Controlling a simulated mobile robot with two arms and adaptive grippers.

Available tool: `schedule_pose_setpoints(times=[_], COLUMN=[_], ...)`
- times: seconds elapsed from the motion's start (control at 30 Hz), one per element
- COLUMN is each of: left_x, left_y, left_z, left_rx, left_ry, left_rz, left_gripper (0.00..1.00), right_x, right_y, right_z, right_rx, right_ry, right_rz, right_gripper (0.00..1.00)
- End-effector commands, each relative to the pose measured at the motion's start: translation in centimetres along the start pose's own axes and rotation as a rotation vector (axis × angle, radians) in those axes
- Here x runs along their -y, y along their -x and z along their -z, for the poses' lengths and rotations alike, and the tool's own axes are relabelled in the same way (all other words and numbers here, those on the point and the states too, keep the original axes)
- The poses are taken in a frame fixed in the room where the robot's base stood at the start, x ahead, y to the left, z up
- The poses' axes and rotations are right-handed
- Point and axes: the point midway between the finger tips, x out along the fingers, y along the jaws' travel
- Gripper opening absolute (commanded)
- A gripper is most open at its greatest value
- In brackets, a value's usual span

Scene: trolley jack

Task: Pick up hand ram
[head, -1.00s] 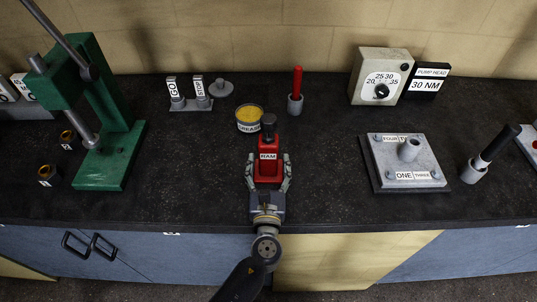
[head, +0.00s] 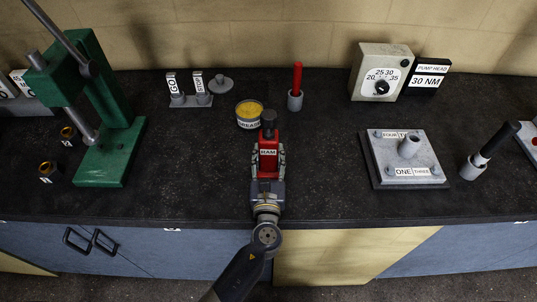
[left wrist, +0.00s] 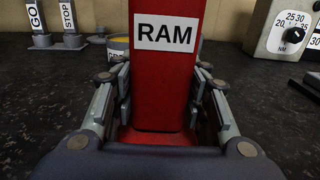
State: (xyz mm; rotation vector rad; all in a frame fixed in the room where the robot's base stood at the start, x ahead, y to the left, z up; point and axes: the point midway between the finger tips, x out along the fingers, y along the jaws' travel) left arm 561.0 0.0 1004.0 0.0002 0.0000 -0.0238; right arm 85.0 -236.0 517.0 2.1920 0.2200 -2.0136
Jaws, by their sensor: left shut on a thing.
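The hand ram (head: 268,158) is a red upright body with a dark knob on top and a white label reading RAM. It stands upright on the black bench top. My left gripper (head: 268,164) comes from the front edge, with one finger on each side of the ram, shut on it. In the left wrist view the ram (left wrist: 163,85) fills the middle, between the two fingers of my left gripper (left wrist: 162,100). Its top is cut off there. I cannot tell whether its base has left the bench. My right gripper is not in view.
A grease tin (head: 249,115) stands just behind and left of the ram. A red-handled tool in a grey holder (head: 295,101) is behind right. A green press (head: 110,150) stands left, and a grey plate with bolts (head: 407,158) right. Bench between ram and plate is clear.

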Motion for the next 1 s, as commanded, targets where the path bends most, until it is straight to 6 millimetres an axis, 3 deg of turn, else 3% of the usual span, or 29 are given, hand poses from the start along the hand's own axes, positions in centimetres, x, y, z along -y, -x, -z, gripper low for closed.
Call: schedule_pose_setpoints(times=[0.6, 0.87, 1.0], left_x=[0.0, 0.1, 0.1], left_y=[-0.1, 3.3, 6.2], left_z=[-4.0, -3.9, -4.0], left_rx=[0.007, 0.005, 0.003], left_ry=[0.004, 0.004, 0.003], left_rz=[-0.002, 0.0, 0.0], left_gripper=[0.0, 0.0, 0.0], right_x=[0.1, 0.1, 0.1], right_y=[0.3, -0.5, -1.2], right_z=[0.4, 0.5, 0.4], right_rx=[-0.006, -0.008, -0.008], right_ry=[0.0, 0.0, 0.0], right_rz=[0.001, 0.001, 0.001], right_gripper=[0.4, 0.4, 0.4])
